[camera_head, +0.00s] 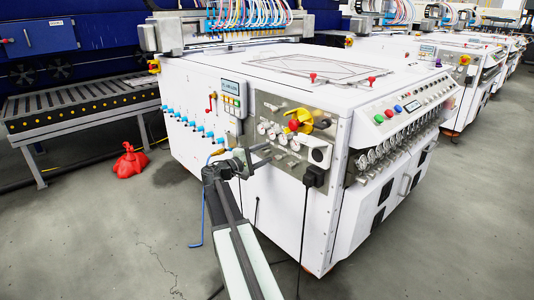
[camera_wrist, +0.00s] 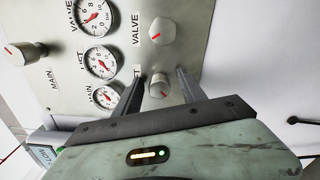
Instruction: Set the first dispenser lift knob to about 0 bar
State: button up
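In the wrist view, my gripper (camera_wrist: 160,76) is open, with one finger on each side of a small pale knob (camera_wrist: 158,86) with a red mark. Gaps show between the knob and both fingers. The label beside this knob is partly hidden, with a final T showing, consistent with LIFT. The gauge labelled LIFT (camera_wrist: 101,62) has a red needle; its exact reading is too small to tell. In the head view, my gripper (camera_head: 258,157) is at the white machine's front panel (camera_head: 267,107), below the row of gauges (camera_head: 272,134).
A knob labelled VALVE (camera_wrist: 162,31) sits just above the gripper, and another knob (camera_wrist: 27,52) stands at the left near a MAIN label. A VALVE gauge (camera_wrist: 92,17) and a MAIN gauge (camera_wrist: 105,97) flank the LIFT gauge. A black plug (camera_head: 314,177) hangs right of my gripper.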

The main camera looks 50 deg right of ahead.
jog(key=shift+a, duration=0.1)
jog(key=a, duration=0.7)
jog(key=shift+w+a, duration=0.3)
jog(key=shift+a, duration=0.05)
jog(key=w+a+r+n+t+y+p, duration=0.1)
jog(key=w+a+r+p, duration=0.15)
jog(key=a, duration=0.25)
jog(key=w+a+r+t+p, duration=0.1)
jog(key=a+p, duration=0.3)
jog(key=a, duration=0.1)
jog(key=s+a+f+m+y+p, duration=0.15)
jog(key=s+a+f+y, duration=0.35)
jog(key=a, duration=0.7)
jog(key=s+a+f+m+y+p, duration=0.1)
jog(key=s+a+f+y+p, duration=0.15)
jog(key=a+f+y, duration=0.65)
jog(key=s+a+f+m+y+p, duration=0.1)
jog(key=s+a+y+p, duration=0.2)
jog(key=a, duration=1.3)
notch_tip(320, 180, up, 38)
jog(key=s+p, duration=0.1)
jog(key=p, duration=3.5)
jog(key=shift+d+f+g, duration=0.15)
jog(key=shift+d+g, duration=0.25)
jog(key=shift+d, duration=0.05)
